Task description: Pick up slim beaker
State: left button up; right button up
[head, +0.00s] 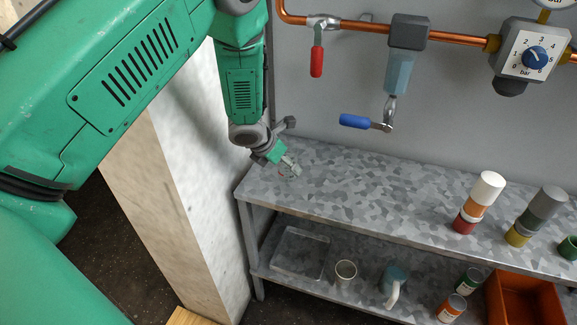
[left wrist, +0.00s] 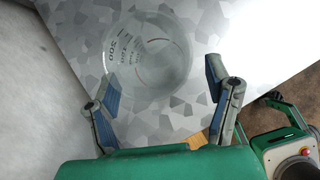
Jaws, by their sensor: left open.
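A clear glass beaker (left wrist: 150,55) with dark printed graduations stands on the grey patterned metal shelf top (left wrist: 200,120), seen from above in the left wrist view. My left gripper (left wrist: 160,75) is open. Its two blue-padded fingers lie either side of the beaker's near edge, with the beaker mostly ahead of the fingertips and nothing clamped. In the head view my left gripper (head: 285,162) is low over the left end of the shelf top (head: 350,185); the transparent beaker is hard to make out there. My right gripper is not seen.
On the shelf top at right stand a white-orange-red stack (head: 478,203) and a grey-yellow stack (head: 537,216). The lower shelf holds a clear tray (head: 300,253), a cup (head: 345,272), a jug (head: 396,274) and an orange crate (head: 525,300). A pale pillar (head: 180,190) stands close left.

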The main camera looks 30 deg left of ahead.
pick_arm(q)
jog(key=x, duration=0.3)
jog(key=shift+w+f, duration=0.2)
jog(key=shift+w, duration=0.05)
jog(key=c, duration=1.2)
jog(key=shift+c, duration=0.2)
